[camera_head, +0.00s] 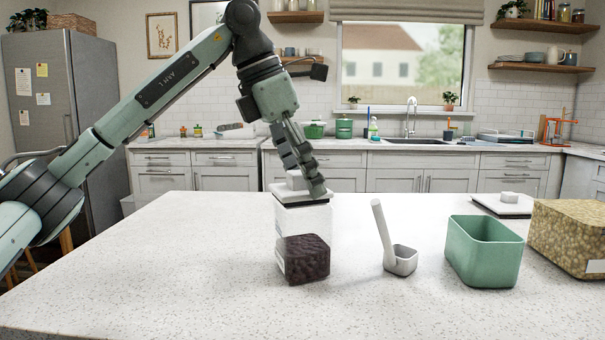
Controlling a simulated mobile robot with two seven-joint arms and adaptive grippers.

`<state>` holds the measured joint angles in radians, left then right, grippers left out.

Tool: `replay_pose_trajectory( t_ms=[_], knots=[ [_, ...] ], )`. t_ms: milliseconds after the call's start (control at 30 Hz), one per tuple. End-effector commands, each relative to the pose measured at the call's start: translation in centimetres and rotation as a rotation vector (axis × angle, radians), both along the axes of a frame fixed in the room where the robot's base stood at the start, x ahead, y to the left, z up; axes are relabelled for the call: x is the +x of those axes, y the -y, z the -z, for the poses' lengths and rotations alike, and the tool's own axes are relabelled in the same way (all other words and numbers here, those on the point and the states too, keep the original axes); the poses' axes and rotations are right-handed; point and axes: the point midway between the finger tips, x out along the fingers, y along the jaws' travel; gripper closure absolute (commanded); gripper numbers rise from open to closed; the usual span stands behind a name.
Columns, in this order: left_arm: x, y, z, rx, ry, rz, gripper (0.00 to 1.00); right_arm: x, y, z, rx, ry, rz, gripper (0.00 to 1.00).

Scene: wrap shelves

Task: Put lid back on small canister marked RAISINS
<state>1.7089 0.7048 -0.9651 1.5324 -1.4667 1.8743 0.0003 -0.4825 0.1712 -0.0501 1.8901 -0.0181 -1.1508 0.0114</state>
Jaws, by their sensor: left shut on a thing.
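A clear canister (308,256) with dark contents stands upright on the counter in the middle. A pale label shows at its left edge, but its words cannot be read from here. A white lid (281,191) with a dark seal lies flat at the canister's mouth, and I cannot tell whether it is fully seated. My left gripper (305,187) comes down from above and is shut on the lid, its fingers hiding part of the knob. My right gripper is not in view.
The counter's left side (150,270) is clear.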

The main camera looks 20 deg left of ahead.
Motion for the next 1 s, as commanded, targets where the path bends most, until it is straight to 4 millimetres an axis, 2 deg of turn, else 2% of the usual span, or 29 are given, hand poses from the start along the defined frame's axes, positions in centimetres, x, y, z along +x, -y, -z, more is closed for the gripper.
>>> replay_pose_trajectory(
  t_ms=[1000],
  knots=[
    [0.31,0.39,0.12,0.000,0.000,0.000,0.59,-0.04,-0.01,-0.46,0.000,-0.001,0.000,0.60]
  ],
)
